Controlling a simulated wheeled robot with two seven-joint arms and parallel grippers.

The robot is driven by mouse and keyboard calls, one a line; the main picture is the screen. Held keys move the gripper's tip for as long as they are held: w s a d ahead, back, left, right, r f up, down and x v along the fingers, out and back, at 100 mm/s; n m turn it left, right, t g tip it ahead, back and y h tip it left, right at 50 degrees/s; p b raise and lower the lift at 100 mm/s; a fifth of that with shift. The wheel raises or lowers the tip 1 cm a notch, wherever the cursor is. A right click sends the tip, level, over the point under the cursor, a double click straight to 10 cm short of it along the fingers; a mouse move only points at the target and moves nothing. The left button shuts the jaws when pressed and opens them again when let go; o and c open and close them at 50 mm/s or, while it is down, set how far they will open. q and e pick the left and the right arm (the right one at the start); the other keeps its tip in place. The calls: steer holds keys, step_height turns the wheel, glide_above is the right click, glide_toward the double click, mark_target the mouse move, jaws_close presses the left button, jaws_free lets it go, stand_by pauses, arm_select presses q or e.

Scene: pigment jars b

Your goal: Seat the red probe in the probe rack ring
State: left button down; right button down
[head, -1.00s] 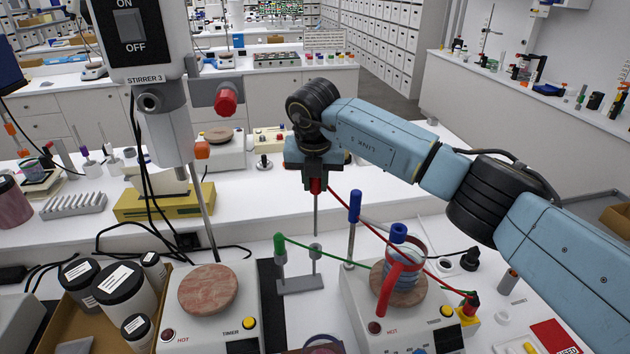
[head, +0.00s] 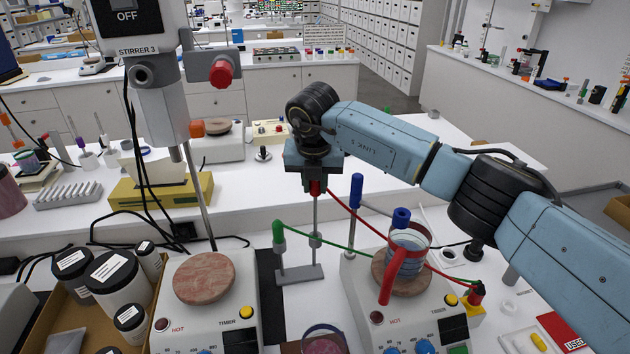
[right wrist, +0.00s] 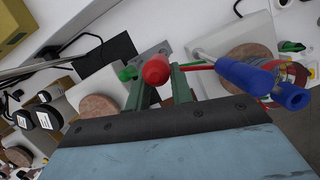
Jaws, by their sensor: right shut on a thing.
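The red probe (head: 316,211) has a red grip and a thin grey shaft pointing down. It hangs upright from my right gripper (head: 315,185), which is shut on its red grip. Its red head (right wrist: 155,69) shows between the green fingers in the right wrist view. The grey probe rack (head: 300,274) stands below. A green probe (head: 278,231) is at its left post. The shaft's lower end meets the right ring (head: 316,239) in the head view; I cannot tell whether it is inside or just above. My left gripper is out of view.
A red cable (head: 360,222) runs from the probe to the right, and a green cable (head: 330,243) from the rack. A blue-topped post (head: 356,190) and a hot plate with a beaker (head: 408,252) stand close right. Another hot plate (head: 204,279) is left.

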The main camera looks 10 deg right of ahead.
steer(key=shift+f+b, duration=2.55)
steer(key=shift+f, duration=1.1)
steer(key=shift+f+b, duration=1.8)
steer(key=shift+f, duration=0.95)
steer(key=c, duration=1.1)
jaws_free()
steer(key=shift+c, duration=0.2)
